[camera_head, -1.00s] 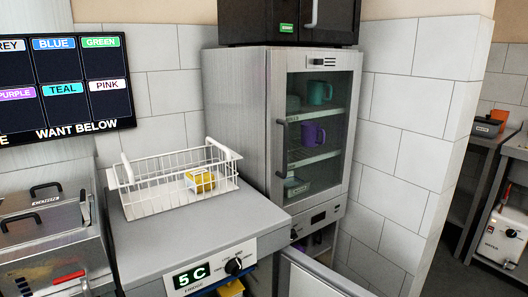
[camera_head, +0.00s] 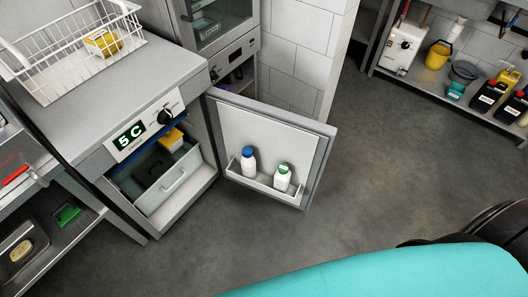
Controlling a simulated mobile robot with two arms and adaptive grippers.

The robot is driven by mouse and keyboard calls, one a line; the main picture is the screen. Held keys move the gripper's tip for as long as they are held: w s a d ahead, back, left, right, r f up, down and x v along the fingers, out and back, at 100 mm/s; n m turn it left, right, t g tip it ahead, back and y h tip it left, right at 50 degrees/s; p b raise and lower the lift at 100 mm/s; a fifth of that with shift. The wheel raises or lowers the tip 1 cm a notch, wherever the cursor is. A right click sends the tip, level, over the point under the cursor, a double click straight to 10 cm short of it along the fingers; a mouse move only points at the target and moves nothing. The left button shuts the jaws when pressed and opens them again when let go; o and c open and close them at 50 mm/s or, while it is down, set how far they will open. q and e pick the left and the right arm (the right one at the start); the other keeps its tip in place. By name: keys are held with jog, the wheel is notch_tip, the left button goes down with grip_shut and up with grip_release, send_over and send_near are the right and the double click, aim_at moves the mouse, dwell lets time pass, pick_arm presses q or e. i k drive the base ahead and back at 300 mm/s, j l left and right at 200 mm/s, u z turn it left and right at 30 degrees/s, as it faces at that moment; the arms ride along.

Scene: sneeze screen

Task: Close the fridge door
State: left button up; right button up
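The fridge door (camera_head: 268,127) stands wide open, swung out to the right of the fridge (camera_head: 152,160) under the counter. Its inner face shows a door shelf (camera_head: 262,183) with two white bottles, one blue-capped (camera_head: 249,161) and one green-capped (camera_head: 282,178). Inside the fridge a grey drawer (camera_head: 172,187) and a yellow container (camera_head: 172,139) show. The display on the fridge front (camera_head: 130,135) reads 5 C, beside a black knob (camera_head: 165,117). Neither gripper is in view. A dark part at the lower right looks like part of my own arm.
Grey floor (camera_head: 300,240) lies free in front of the fridge and its door. A wire basket (camera_head: 68,55) with a yellow item stands on the counter. A glass-fronted cabinet (camera_head: 215,20) stands behind the door. Shelves with bottles and buckets (camera_head: 440,54) are at the upper right.

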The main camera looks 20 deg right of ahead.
aim_at(276, 136)
jog(key=k+u, duration=0.25)
jog(key=u, duration=0.25)
jog(key=k+j+u, duration=0.15)
jog(key=u, duration=0.3)
jog(key=l+u, duration=0.4)
jog(key=l, duration=0.15)
jog(key=k+l+u, duration=0.1)
jog(key=l+u, duration=0.3)
jog(key=k+l+u, duration=0.2)
jog(key=l+u, duration=0.2)
jog(key=l, duration=0.15)
jog(key=k+l, duration=0.15)
jog(key=l, duration=0.3)
jog(key=k+l, duration=0.1)
jog(key=l, duration=0.3)
jog(key=k+l, duration=0.15)
jog(key=l, duration=0.3)
jog(key=k+l, duration=0.15)
jog(key=l, duration=0.25)
jog(key=k+l, duration=0.1)
jog(key=l, duration=0.35)
jog(key=k+l, duration=0.15)
jog(key=l, duration=0.25)
jog(key=k+l, duration=0.15)
jog(key=l, duration=0.3)
jog(key=k+l+z, duration=0.8)
jog(key=k+l, duration=0.15)
jog(key=l, duration=0.05)
